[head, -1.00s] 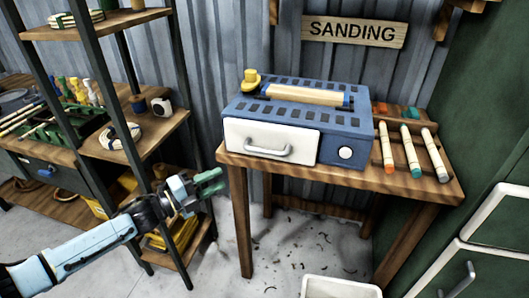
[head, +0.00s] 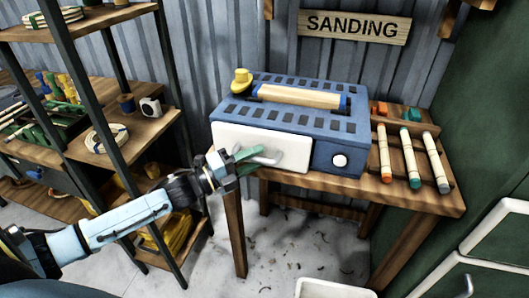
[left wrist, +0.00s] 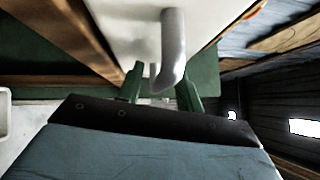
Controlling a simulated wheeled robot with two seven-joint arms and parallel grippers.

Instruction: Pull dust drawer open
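The dust drawer (head: 240,138) has a white front and sits in the left part of the blue sanding machine (head: 345,125) on a wooden table. It looks shut. Its grey handle (head: 293,160) is partly hidden by my left gripper (head: 248,161), whose green fingers are at the handle's left part. In the left wrist view, the handle (left wrist: 172,48) runs down between the two fingers of my left gripper (left wrist: 161,88). The fingers are apart, one on each side of it; contact is not clear. The white drawer front (left wrist: 125,18) lies just beyond. My right gripper is not in view.
Sanding sticks (head: 412,158) lie in a rack on the table's right. A white bin (head: 335,289) stands on the floor in front. Green cabinets border the right.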

